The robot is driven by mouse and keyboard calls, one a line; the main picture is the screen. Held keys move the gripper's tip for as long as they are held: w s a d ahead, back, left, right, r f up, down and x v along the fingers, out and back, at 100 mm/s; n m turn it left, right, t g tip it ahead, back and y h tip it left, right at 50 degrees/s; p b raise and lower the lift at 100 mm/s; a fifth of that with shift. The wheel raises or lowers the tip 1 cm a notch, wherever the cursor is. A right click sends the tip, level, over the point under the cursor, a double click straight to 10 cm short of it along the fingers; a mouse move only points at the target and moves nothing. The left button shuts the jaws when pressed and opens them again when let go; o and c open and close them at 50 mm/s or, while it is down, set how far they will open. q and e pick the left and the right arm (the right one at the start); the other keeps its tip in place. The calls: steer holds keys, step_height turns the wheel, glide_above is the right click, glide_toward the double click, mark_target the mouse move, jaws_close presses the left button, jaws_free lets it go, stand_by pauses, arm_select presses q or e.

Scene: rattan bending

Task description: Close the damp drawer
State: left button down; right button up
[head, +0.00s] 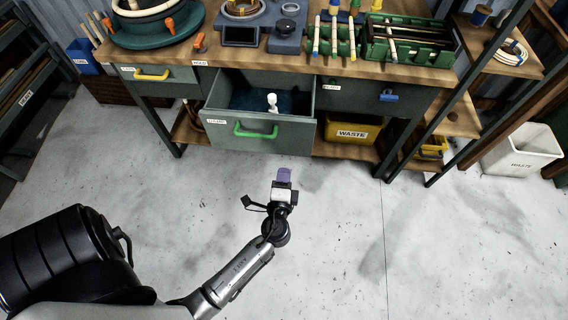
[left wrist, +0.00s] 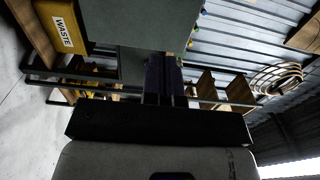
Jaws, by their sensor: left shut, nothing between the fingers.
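The damp drawer (head: 262,130) is pulled open under the workbench in the head view. Its grey-green front has a green handle (head: 255,131) and a small label. Inside lie dark blue material (head: 250,100) and a white object (head: 272,103). My left gripper (head: 284,174) is in front of and below the drawer's right part, its purple fingers shut and empty. In the left wrist view the fingers (left wrist: 162,75) show beside a grey-green panel (left wrist: 115,40), perhaps the drawer front; I cannot tell whether they touch. My right gripper is not in view.
The workbench top (head: 185,55) holds tools and a green tray (head: 405,45). A drawer with a yellow handle (head: 152,74) and one with a blue handle (head: 388,96) flank the damp drawer. A yellow waste bin (head: 352,131) sits below. The floor in front is clear.

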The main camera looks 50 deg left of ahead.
mark_target(289, 134)
arm_select(q)
steer(key=b+x, duration=0.1)
steer(key=x, duration=1)
steer(key=shift+a, duration=0.2)
steer(key=shift+w+a, duration=0.4)
steer(key=shift+w, duration=0.1)
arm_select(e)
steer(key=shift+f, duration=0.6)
arm_select(q)
steer(key=shift+w+a, duration=0.1)
